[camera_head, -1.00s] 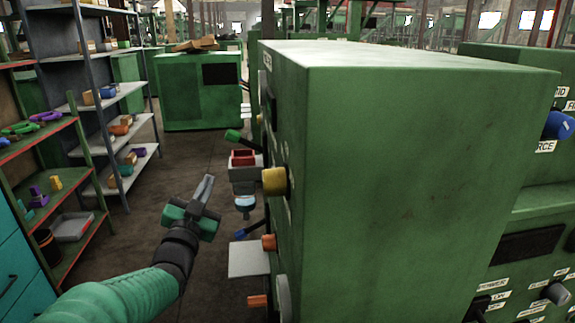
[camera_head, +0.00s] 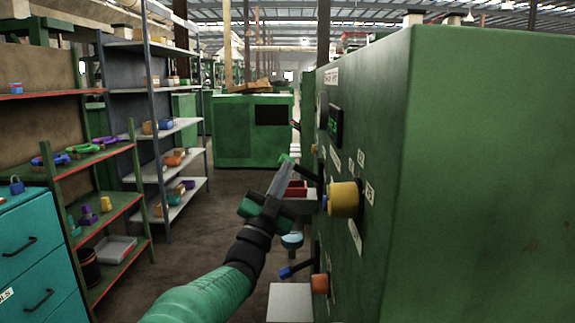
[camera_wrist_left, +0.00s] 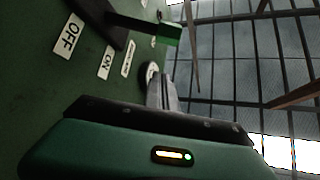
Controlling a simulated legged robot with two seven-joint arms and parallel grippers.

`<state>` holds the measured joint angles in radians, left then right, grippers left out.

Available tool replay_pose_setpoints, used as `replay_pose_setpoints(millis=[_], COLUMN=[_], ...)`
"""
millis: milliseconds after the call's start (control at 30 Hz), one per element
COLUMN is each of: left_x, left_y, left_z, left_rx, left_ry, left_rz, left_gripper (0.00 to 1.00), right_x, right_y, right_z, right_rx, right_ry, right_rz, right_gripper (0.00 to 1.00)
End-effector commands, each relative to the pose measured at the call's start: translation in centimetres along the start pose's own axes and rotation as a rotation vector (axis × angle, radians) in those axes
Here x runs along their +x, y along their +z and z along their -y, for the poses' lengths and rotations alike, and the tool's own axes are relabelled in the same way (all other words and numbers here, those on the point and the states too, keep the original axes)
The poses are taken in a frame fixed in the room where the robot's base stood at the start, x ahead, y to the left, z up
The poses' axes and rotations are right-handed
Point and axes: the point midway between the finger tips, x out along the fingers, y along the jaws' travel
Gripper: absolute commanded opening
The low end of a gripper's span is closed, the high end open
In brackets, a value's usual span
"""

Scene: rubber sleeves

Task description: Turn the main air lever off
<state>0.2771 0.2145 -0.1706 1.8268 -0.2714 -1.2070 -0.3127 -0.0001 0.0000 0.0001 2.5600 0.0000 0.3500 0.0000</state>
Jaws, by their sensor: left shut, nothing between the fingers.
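A black lever with a green tip (camera_head: 287,159) sticks out from the side panel of the green machine (camera_head: 480,180). In the left wrist view the green-tipped lever (camera_wrist_left: 165,33) is near an OFF label (camera_wrist_left: 69,36) and an ON label (camera_wrist_left: 106,62). My left gripper (camera_head: 283,172) is shut and empty, its fingers pointing up close to the lever. In the left wrist view its fingers (camera_wrist_left: 162,92) appear just below the green tip, with a gap in the picture. I cannot read which lever is labelled main air. My right gripper is not in view.
A yellow knob (camera_head: 344,199) juts from the panel close to my left gripper. A blue-tipped lever (camera_head: 286,272) and an orange knob (camera_head: 319,284) are lower down. Shelves (camera_head: 115,205) and a teal drawer cabinet (camera_head: 38,262) stand at left, with open floor between.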

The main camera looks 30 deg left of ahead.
Motion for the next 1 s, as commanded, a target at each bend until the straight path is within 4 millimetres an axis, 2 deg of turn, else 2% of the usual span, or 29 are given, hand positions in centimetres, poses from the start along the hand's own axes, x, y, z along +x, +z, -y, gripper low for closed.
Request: replay_pose_setpoints(millis=[100,267,300,333,500,1000], left_x=[2.7,6.2,5.3,5.1,4.5,4.3], left_y=[-0.1,-0.1,1.4,1.9,3.5,3.9], left_z=[-0.1,-0.1,-0.2,-0.2,-0.1,-0.1], left_rx=[-0.001,-0.001,0.0,0.0,-0.001,-0.006], left_ry=[0.001,0.0,0.0,0.0,0.001,-0.004], left_rz=[-0.002,-0.002,0.004,0.004,0.001,0.001], left_gripper=[0.0,0.0,0.0,0.0,0.0,0.0], right_x=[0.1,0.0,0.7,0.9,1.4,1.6], right_y=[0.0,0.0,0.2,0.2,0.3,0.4], right_z=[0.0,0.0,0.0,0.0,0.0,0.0], right_rx=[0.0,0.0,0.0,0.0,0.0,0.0], right_ry=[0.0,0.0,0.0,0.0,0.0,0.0], right_rz=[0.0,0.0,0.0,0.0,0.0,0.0], right_gripper=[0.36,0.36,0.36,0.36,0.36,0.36])
